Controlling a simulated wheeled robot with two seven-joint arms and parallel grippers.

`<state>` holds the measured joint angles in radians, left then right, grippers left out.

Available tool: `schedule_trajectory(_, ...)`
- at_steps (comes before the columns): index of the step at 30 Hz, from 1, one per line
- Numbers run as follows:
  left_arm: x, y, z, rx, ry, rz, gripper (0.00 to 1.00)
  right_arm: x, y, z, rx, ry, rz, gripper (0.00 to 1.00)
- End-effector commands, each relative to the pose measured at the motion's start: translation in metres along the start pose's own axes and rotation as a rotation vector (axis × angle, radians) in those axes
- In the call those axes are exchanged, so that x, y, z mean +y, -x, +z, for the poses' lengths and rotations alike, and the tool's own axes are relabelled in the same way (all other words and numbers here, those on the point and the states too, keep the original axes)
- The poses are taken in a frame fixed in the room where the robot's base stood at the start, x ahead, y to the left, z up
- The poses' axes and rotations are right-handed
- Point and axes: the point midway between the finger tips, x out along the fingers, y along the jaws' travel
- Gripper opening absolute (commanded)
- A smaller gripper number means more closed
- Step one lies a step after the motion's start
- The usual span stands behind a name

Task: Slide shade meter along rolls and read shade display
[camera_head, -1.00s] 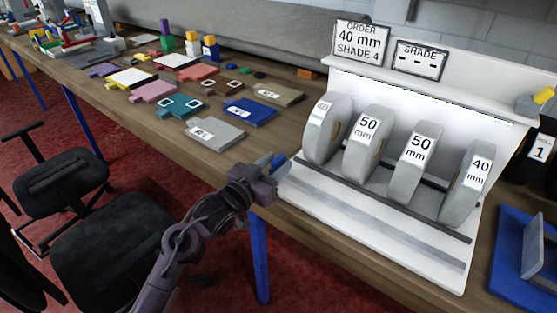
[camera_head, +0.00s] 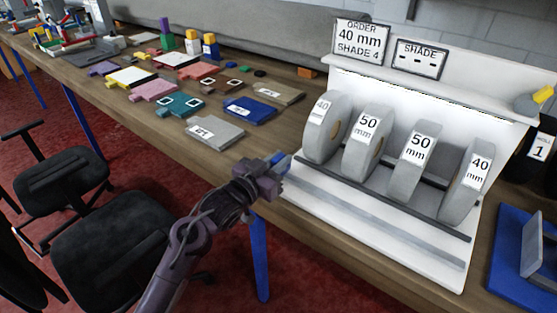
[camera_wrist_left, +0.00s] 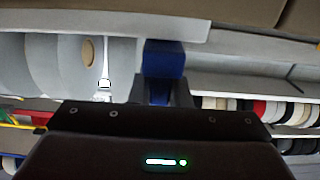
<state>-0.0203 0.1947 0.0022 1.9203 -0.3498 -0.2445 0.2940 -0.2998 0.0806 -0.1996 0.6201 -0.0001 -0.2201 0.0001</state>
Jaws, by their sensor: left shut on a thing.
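Four grey rolls stand in a row on the white rack (camera_head: 385,245): a 40 roll (camera_head: 313,142) at the left, a 50 mm roll (camera_head: 358,162), another 50 mm roll (camera_head: 408,180) and a 40 mm roll (camera_head: 460,202). My left gripper (camera_head: 275,165) is shut on the small blue shade meter (camera_head: 278,157) at the rack's left end, left of the first roll. The meter also shows as a blue block in the left wrist view (camera_wrist_left: 163,60). The shade display (camera_head: 420,60) shows only dashes. The order sign (camera_head: 359,42) reads 40 mm, shade 4. My right gripper is not in view.
A dark rail (camera_head: 400,205) runs in front of the rolls. Flat coloured samples and a grey labelled piece (camera_head: 214,132) lie on the wooden table to the left. A blue holder (camera_head: 510,270) stands at the right. Black chairs (camera_head: 110,225) are below left.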

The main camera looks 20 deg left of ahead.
Motion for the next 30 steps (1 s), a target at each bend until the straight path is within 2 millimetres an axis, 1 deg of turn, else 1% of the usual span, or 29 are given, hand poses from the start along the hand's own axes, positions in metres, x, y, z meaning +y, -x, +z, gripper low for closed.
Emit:
schedule_trajectory(2,0.01,0.0,-0.001,-0.001,0.002,0.003,0.0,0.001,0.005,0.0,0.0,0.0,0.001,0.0)
schedule_trajectory(6,0.035,0.0,-0.003,-0.001,0.005,0.004,0.0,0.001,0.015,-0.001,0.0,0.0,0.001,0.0)
schedule_trajectory(9,0.047,0.0,-0.001,-0.001,0.004,0.003,0.0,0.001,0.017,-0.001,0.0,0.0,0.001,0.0)
schedule_trajectory(12,0.051,0.0,-0.001,0.0,0.001,0.001,0.0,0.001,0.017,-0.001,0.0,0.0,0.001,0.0)
schedule_trajectory(18,0.05,0.0,0.0,0.0,0.0,0.001,0.0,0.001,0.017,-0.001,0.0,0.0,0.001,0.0)
schedule_trajectory(19,0.05,0.0,0.0,0.001,0.0,0.001,0.18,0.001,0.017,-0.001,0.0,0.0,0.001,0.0)
schedule_trajectory(24,0.05,0.0,0.0,0.001,0.0,0.001,0.38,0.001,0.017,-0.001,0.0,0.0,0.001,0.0)
schedule_trajectory(30,0.05,0.0,0.0,0.0,0.0,0.001,0.38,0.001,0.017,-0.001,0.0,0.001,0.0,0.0)
